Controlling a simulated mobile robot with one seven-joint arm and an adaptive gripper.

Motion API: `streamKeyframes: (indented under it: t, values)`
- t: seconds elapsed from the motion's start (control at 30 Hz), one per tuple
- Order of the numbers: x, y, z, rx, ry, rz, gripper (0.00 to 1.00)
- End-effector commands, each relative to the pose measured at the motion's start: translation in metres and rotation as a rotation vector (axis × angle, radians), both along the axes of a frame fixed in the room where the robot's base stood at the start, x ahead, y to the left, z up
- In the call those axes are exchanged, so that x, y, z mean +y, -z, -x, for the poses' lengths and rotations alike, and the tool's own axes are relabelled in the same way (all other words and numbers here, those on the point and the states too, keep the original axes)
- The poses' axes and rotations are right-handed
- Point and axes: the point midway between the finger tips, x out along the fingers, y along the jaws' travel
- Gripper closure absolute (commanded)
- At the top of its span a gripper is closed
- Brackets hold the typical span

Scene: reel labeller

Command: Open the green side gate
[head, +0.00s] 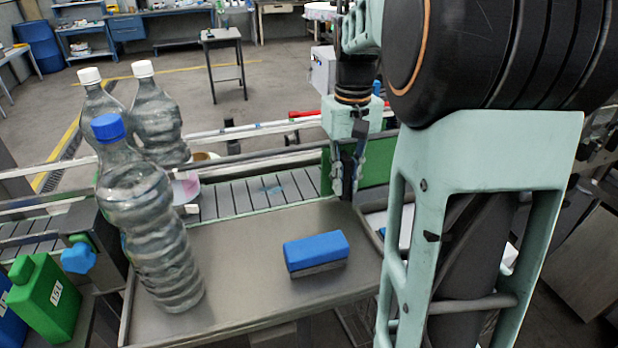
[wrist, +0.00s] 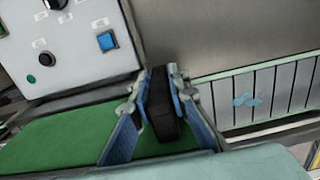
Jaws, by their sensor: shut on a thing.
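The green side gate (head: 377,170) stands upright beside the slatted conveyor, partly hidden behind my gripper and arm. In the wrist view the green panel (wrist: 60,140) fills the lower left. My gripper (head: 347,188) points down at the gate. In the wrist view my gripper (wrist: 163,76) has its blue-padded fingers closed on both sides of a dark upright handle (wrist: 162,118) in front of the green panel. I cannot see where the handle joins the gate.
Clear bottles (head: 150,235) stand at the left of the metal tray table (head: 235,290). A blue block (head: 315,250) lies on the table. The slatted conveyor (head: 250,192) runs behind. A control box (wrist: 75,45) with buttons shows in the wrist view.

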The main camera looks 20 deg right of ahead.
Motion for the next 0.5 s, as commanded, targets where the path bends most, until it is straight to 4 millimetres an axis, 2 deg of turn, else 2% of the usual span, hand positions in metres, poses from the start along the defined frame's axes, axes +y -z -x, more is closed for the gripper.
streamKeyframes:
  t: [0.03, 0.2, 0.5]
  values:
    - [-0.008, -0.001, 0.001, 0.002, 0.003, 0.0, 1.0]
    - [-0.023, -0.001, 0.001, 0.001, 0.001, 0.0, 1.0]
    - [-0.027, 0.0, 0.001, 0.0, 0.001, 0.0, 1.0]
